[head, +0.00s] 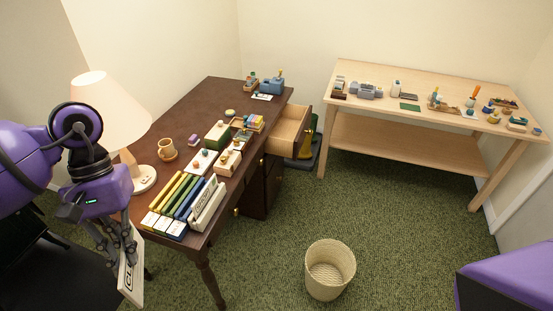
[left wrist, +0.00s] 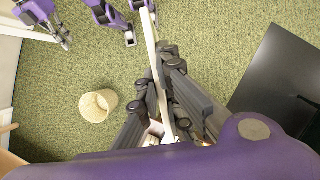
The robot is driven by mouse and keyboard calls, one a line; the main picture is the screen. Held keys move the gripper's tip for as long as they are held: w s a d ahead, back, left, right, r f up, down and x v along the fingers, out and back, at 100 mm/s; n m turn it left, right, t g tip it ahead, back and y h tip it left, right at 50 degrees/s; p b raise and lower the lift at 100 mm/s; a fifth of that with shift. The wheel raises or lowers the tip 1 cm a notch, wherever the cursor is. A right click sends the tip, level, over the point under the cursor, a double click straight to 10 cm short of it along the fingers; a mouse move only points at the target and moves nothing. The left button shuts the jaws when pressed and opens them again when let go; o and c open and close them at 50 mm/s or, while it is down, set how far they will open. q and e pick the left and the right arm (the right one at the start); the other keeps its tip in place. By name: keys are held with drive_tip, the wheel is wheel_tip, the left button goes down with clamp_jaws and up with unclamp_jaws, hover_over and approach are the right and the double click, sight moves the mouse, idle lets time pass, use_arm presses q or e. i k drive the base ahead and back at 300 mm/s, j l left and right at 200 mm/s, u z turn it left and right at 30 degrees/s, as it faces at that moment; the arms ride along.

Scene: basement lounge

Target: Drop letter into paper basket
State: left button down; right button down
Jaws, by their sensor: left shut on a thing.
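The letter (head: 131,276) is a flat white piece with dark print, hanging below my left gripper (head: 122,249) in the head view. My left gripper is shut on it, near the desk's front left corner. In the left wrist view the letter (left wrist: 152,50) shows edge-on as a thin pale strip between the fingers of the gripper (left wrist: 165,90). The paper basket (head: 330,271) is a round, cream, woven bin standing upright on the carpet, well to the right of the letter. It also shows in the left wrist view (left wrist: 98,106), left of the gripper. It looks empty.
A dark wooden desk (head: 170,115) with a lamp (head: 108,108), mug, books and an open drawer (head: 289,130) stands between left arm and back wall. A light wooden table (head: 405,150) stands at the back right. Green carpet between desk and basket is clear.

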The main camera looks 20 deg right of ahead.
sight(321, 279)
drive_tip(key=k+z, duration=0.15)
drive_tip(key=z, duration=1.05)
drive_tip(key=i+j+z, duration=0.15)
drive_tip(key=j+z, duration=0.15)
drive_tip(key=i+j+z, duration=0.25)
drive_tip(key=j+z, duration=0.6)
drive_tip(key=j, duration=0.15)
drive_tip(key=i, duration=0.05)
